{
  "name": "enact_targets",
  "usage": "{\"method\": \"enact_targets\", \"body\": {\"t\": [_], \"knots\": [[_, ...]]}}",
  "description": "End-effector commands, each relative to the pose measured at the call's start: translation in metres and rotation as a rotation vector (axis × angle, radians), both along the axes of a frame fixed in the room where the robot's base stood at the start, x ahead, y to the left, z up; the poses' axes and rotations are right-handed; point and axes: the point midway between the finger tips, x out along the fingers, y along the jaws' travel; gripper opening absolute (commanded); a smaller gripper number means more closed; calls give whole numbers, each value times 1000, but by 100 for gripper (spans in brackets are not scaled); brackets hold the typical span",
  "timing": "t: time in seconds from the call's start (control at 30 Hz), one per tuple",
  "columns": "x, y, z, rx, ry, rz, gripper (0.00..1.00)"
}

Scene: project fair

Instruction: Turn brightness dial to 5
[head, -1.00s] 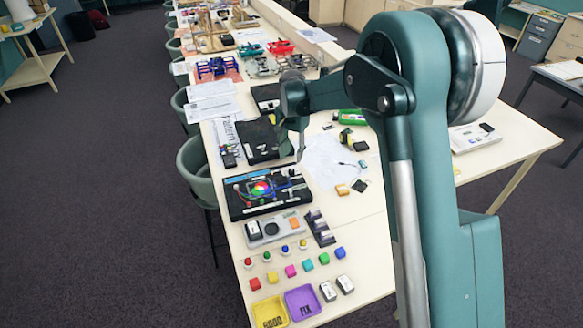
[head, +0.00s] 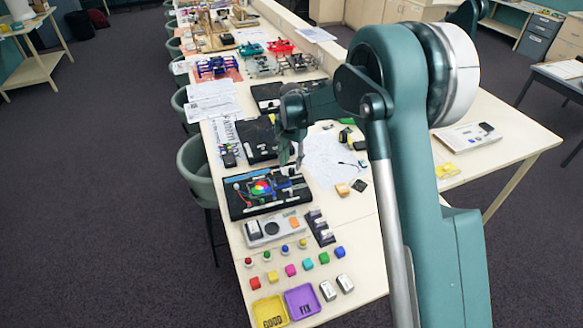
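I cannot read any label or number, so I cannot tell which part is the brightness dial. My gripper (head: 290,160) points down over the back right part of the black board. It is small and dark here, and whether its fingers are apart or touch anything is unclear.
Black cases (head: 256,139) lie behind the board, near my gripper. A dark row of switches (head: 320,228) stands to the right of the grey box. Coloured cubes, a yellow tray (head: 270,312) and a purple tray (head: 302,301) are at the front. Chairs line the left edge.

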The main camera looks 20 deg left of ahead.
Motion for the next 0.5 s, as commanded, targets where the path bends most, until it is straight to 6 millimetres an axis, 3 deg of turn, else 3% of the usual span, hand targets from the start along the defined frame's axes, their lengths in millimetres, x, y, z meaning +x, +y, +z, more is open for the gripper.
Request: {"method": "enact_targets", "body": {"t": [0.2, 0.5], "knots": [[0, 0, -23, 0, 0, 0, 33], [0, 0, -35, 0, 0, 0, 33]]}}
